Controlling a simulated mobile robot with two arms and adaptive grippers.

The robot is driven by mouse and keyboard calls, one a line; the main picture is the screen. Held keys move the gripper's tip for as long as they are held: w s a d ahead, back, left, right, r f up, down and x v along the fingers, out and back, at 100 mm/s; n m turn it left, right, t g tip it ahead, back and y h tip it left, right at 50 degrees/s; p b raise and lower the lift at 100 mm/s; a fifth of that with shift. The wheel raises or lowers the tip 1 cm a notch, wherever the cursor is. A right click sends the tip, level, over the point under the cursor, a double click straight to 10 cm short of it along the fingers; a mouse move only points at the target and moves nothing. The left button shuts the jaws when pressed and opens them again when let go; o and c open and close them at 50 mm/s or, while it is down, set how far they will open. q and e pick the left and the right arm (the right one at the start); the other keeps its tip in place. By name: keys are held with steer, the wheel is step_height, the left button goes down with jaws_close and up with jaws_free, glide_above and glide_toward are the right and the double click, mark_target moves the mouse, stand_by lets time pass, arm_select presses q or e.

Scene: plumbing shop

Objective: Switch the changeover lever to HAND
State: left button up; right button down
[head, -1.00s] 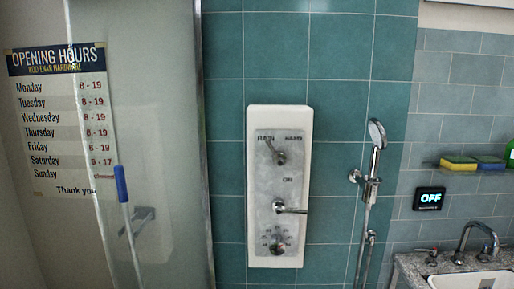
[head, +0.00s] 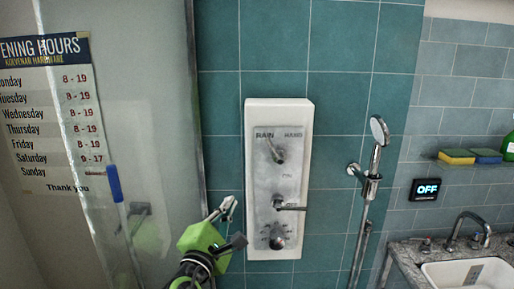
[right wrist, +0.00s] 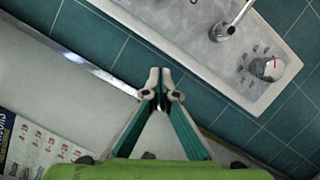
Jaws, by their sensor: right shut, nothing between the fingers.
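A white shower panel (head: 252,180) with a grey face hangs on the teal tiled wall in the head view. Its upper lever (head: 275,150), the changeover lever, sits below the labels RAIN on the left and HAND on the right. Its handle leans up and left, toward RAIN. My right gripper (head: 228,207), with a green body, is left of the panel, lower than this lever and apart from it. In the right wrist view its fingertips (right wrist: 160,85) are together and empty, beside the panel edge (right wrist: 200,65). My left gripper is out of view.
A hand shower (head: 379,131) hangs right of the panel. A glass screen (head: 130,120) with a blue-handled tool (head: 115,185) is at left. A sink (head: 465,275) is lower right.

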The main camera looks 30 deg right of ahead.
mark_target(274, 149)
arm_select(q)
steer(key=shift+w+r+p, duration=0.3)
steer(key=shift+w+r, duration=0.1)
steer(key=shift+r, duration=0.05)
arm_select(e)
steer(key=s+d+r+m+g+h, duration=0.1)
steer(key=s+d+r+m+h, duration=0.1)
steer(key=r, duration=0.7)
steer(key=shift+s+m+g+h, duration=0.35)
steer(key=shift+s+h, duration=0.25)
steer(key=shift+s, duration=0.65)
steer(key=shift+r, duration=0.1)
arm_select(q)
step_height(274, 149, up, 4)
steer(key=p, duration=0.4)
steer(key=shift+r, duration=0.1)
arm_select(e)
steer(key=x, duration=1)
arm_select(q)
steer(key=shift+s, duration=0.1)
arm_select(e)
steer(key=shift+w, duration=0.15)
